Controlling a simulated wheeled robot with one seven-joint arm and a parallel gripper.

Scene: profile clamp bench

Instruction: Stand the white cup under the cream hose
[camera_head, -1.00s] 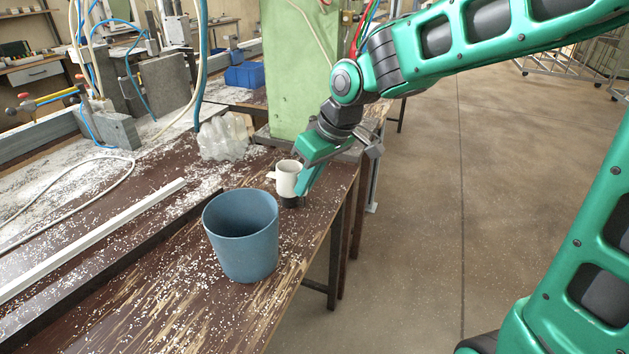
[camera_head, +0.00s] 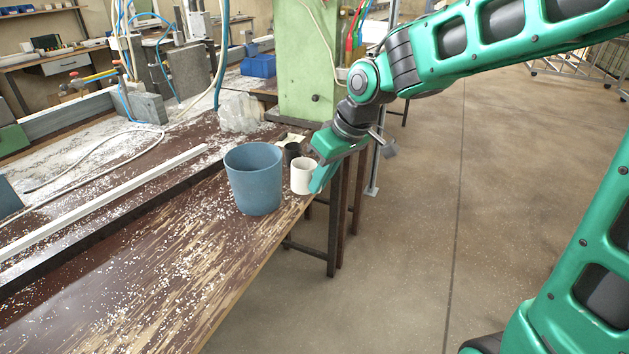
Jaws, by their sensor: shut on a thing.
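The white cup (camera_head: 301,177) is upright near the right edge of the bench, just right of the blue bucket. My gripper (camera_head: 316,178) is shut on the cup's right side. The green finger hides part of the cup, and I cannot tell whether its base touches the bench. A cream hose (camera_head: 117,42) hangs at the upper left beside blue lines. A cream line also lies in a loop on the bench (camera_head: 95,150). Another thin cream line (camera_head: 325,42) runs down the green post.
The blue bucket (camera_head: 254,180) stands close left of the cup. A dark cup (camera_head: 292,152) is just behind it. A clear plastic bundle (camera_head: 240,113) and green post (camera_head: 305,75) stand farther back. A white profile (camera_head: 110,196) lies at left. The front bench top is bare except for chips.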

